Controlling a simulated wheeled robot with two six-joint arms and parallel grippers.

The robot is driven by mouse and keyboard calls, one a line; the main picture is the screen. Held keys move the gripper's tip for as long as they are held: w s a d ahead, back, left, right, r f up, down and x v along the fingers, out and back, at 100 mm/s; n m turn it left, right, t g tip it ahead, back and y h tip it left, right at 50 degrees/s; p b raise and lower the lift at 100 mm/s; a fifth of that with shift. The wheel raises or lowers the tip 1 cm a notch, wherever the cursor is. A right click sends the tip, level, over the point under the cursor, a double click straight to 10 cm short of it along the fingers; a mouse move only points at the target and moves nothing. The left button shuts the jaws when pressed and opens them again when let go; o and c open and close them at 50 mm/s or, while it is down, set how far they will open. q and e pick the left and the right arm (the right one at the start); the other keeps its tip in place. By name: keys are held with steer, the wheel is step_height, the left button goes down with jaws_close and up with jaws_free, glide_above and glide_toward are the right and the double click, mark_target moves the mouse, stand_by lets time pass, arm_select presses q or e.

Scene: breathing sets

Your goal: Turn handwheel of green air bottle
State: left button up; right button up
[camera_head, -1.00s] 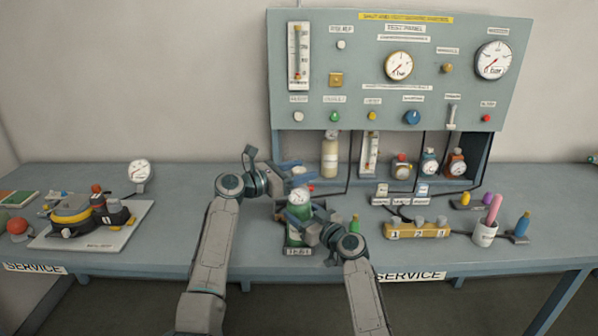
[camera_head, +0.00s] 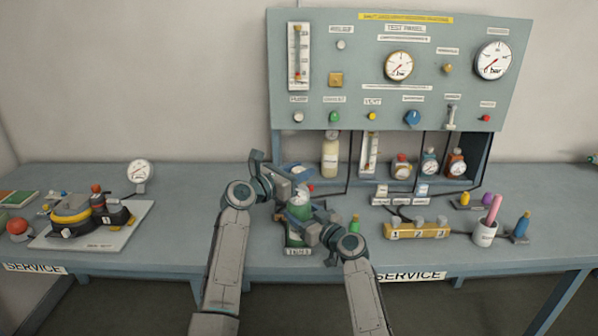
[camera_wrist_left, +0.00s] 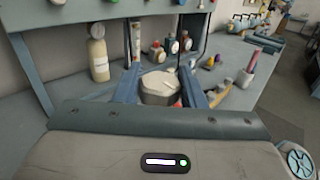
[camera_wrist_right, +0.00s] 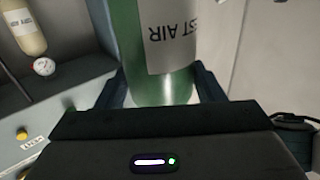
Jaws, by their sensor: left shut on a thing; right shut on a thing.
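The green air bottle (camera_head: 293,239) stands upright near the front of the bench, in a holder with a label. My right gripper (camera_head: 300,222) is shut around its body; the right wrist view shows the green bottle (camera_wrist_right: 160,90) and its white label between the fingers. My left gripper (camera_head: 298,181) is at the top of the bottle. In the left wrist view the pale grey handwheel (camera_wrist_left: 160,85) sits between its fingers, and the gripper is shut on it. In the head view the handwheel is mostly hidden by the left gripper.
The test panel (camera_head: 440,95) with gauges and knobs rises behind, with a cream bottle (camera_head: 330,158) under it. A yellow manifold block (camera_head: 418,231) and a pen cup (camera_head: 484,233) stand to the right. A regulator set on a white board (camera_head: 125,232) lies left.

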mark_target(299, 169)
arm_select(q)
steer(key=shift+f+n+t+y, duration=0.1)
steer(key=shift+n+t+y, duration=1.45)
steer(key=shift+y, duration=0.45)
steer(key=shift+n+y, duration=0.25)
steer(key=shift+y, duration=0.05)
steer(key=o, duration=1)
step_height(299, 169, up, 10)
steer(key=shift+r, duration=0.1)
